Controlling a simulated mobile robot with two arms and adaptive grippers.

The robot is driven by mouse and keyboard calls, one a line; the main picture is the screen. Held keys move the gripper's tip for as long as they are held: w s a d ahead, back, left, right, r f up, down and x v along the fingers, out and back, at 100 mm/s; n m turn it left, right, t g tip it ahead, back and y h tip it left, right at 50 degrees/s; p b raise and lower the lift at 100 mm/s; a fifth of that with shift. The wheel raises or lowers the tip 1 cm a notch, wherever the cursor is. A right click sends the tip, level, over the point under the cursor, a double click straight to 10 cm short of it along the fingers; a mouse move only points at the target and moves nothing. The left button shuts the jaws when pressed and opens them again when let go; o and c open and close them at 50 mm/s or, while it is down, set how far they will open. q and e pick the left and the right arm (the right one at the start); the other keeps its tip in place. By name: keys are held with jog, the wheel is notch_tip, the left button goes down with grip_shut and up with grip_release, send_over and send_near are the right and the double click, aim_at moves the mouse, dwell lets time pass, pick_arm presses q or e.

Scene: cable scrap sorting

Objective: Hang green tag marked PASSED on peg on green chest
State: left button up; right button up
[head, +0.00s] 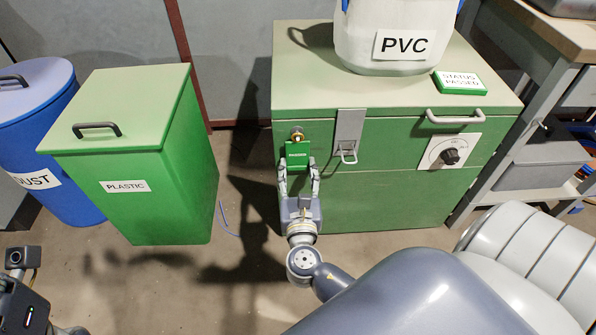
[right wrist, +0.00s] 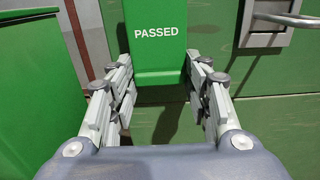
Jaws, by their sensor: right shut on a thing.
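The green tag marked PASSED (head: 297,152) is upright against the front of the green chest (head: 390,205), near its left edge. It also shows in the right wrist view (right wrist: 156,55). The peg (head: 297,134) shows as a small brass-coloured knob just above the tag. I cannot tell whether the tag's hole is around the peg or only below it. My right gripper (head: 299,178) is shut on the tag's lower part, with one finger at each side; its fingers show in the right wrist view (right wrist: 160,92). My left gripper's fingers do not show.
A hasp (head: 348,135) sticks out right of the tag. A green PLASTIC bin (head: 180,190) and blue DUST bin (head: 75,190) stand left. Floor between bin and chest is mostly free.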

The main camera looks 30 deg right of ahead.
jog(key=o, duration=1)
jog(key=shift+c, duration=0.2)
jog(key=shift+s+a, duration=0.1)
jog(key=shift+s, duration=0.05)
jog(key=shift+s+a, duration=0.2)
jog(key=shift+s, duration=0.05)
jog(key=v, duration=1.1)
